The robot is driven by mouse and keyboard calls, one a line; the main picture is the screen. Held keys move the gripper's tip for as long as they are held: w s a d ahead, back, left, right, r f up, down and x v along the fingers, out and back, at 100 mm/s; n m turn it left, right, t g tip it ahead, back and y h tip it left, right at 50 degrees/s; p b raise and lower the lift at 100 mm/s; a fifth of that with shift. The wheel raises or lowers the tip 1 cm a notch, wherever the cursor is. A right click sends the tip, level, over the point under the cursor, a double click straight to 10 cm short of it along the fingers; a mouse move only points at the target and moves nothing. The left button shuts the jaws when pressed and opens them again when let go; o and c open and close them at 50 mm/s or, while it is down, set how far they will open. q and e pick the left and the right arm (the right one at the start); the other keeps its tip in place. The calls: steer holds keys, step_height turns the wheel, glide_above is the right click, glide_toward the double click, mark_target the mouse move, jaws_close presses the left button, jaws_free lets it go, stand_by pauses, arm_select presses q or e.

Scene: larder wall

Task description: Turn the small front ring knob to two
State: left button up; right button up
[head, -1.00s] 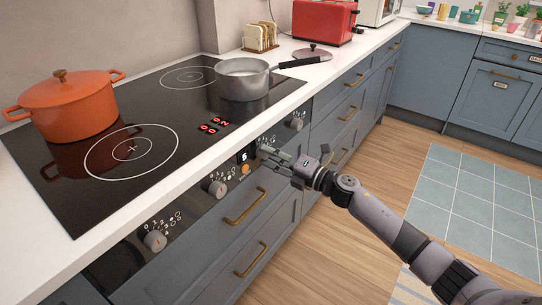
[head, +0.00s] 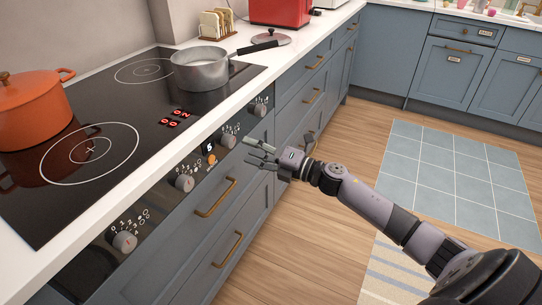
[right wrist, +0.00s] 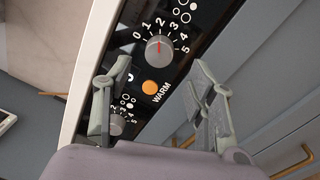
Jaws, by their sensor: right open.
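The knob nearest my right gripper is a grey dial (head: 228,141) on the black oven panel, right of the orange warm button (head: 212,160). In the right wrist view this dial (right wrist: 159,48) stands uncovered above the fingers, its red mark pointing at about 2. Its ring symbols are too small to read surely. My right gripper (head: 259,160) is open and empty, in front of the panel and apart from the dial. In the right wrist view its fingers (right wrist: 158,105) spread either side of the warm button. My left gripper is not in view.
Other dials (head: 185,182) (head: 125,241) (head: 260,110) line the panel. Red digits (head: 177,117) glow on the hob. A grey saucepan (head: 200,70) and an orange pot (head: 34,112) stand on it. Drawer handles (head: 216,198) jut out below.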

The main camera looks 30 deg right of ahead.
steer(key=v, duration=0.6)
steer(key=shift+s+d, duration=0.2)
steer(key=shift+s, duration=0.1)
